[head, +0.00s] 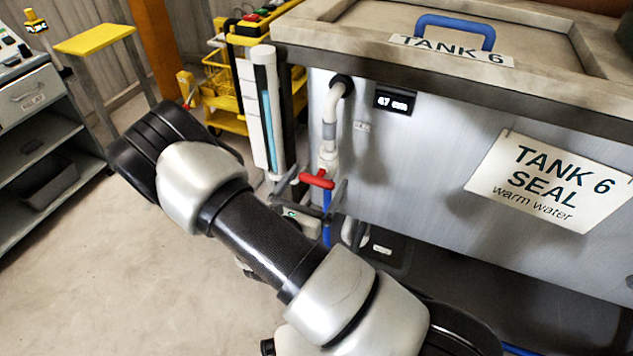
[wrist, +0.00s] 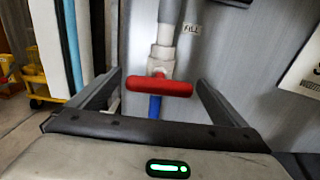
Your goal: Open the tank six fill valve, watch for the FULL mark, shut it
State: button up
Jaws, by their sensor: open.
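Tank 6 (head: 420,140) is a grey metal tank with a sign reading "TANK 6 SEAL warm water" (head: 548,180). Its fill valve has a red handle (head: 317,180) on a white pipe, above a blue hose. In the wrist view the handle (wrist: 160,87) lies crosswise to the pipe, under a "FILL" label (wrist: 192,28). My gripper (head: 312,190) is open, its fingers on either side of the handle with gaps showing. A sight tube (head: 267,110) with a blue column stands left of the pipe. No FULL mark is readable.
A small dark display (head: 395,101) on the tank appears to read 47, units unclear. A blue lid handle (head: 455,29) is on top. A yellow cart (head: 222,85), yellow-topped stool (head: 95,39) and grey shelf unit (head: 40,150) stand left. Floor between is clear.

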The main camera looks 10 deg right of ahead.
jog(key=shift+w+d, duration=0.1)
jog(key=shift+w, duration=0.1)
jog(key=c, duration=1)
jog(key=shift+c, duration=0.2)
